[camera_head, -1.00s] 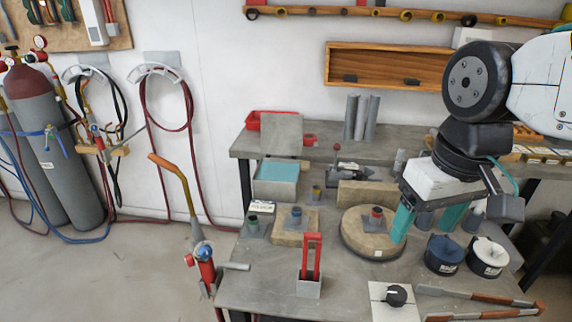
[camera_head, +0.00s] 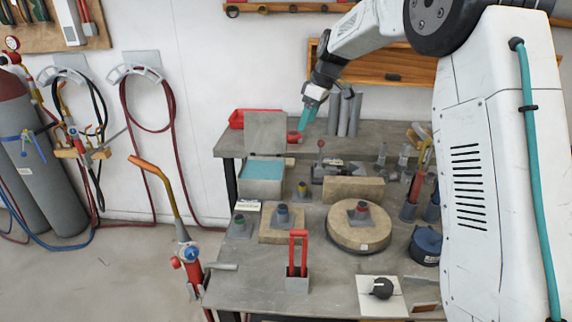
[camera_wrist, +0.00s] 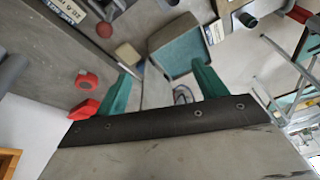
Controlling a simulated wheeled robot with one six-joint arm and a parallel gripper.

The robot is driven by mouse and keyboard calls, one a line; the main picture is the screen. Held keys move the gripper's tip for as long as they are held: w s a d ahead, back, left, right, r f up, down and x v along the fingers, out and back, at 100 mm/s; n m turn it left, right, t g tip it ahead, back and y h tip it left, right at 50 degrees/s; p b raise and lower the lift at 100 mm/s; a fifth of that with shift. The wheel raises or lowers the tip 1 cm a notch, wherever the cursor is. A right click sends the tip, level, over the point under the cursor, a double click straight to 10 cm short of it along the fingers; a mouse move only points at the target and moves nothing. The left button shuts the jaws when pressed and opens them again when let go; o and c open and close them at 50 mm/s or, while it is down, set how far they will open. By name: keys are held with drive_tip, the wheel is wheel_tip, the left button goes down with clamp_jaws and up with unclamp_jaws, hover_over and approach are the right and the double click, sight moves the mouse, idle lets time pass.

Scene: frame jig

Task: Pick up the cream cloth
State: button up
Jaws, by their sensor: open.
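I cannot make out a cream cloth for certain in either view. My gripper (camera_head: 308,116) has teal fingers and hangs over the back of the bench, near the upright grey lid of a teal-filled box. In the wrist view my gripper (camera_wrist: 162,74) is open, with its two fingers wide apart and no object held between them. The lid and the teal-topped box (camera_wrist: 186,54) show beyond and between the fingertips. A small tan-topped piece (camera_wrist: 128,53) lies to the left of the box. Parts of the bench at the right are hidden behind my arm.
The grey bench (camera_head: 255,290) is crowded. A red tray (camera_head: 237,119) and grey cylinders (camera_head: 345,114) stand at the back. A round tan block (camera_head: 345,235), a red-handled tool (camera_head: 298,258) and a torch (camera_head: 170,205) stand forward. A wooden shelf (camera_head: 400,68) is behind on the wall.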

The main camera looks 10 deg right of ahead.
sight(288, 160)
drive_tip(key=w+f+n, duration=0.1)
drive_tip(key=w+f, duration=0.3)
drive_tip(key=f, duration=0.1)
drive_tip(key=w+f+n, duration=0.1)
drive_tip(key=w+f, duration=0.3)
drive_tip(key=f, duration=0.1)
drive_tip(key=w+f+n+y, duration=0.1)
drive_tip(key=w+f, duration=0.4)
drive_tip(key=f, duration=0.1)
drive_tip(key=shift+w+d+n, duration=0.1)
drive_tip(key=shift+d+n, duration=0.1)
drive_tip(key=shift+n, duration=0.1)
drive_tip(key=shift+a+x, duration=0.15)
drive_tip(key=shift+x, duration=1.25)
drive_tip(key=shift+a+x, duration=0.1)
drive_tip(key=shift+x, duration=1.3)
drive_tip(key=shift+r, duration=0.1)
drive_tip(key=c, duration=1.1)
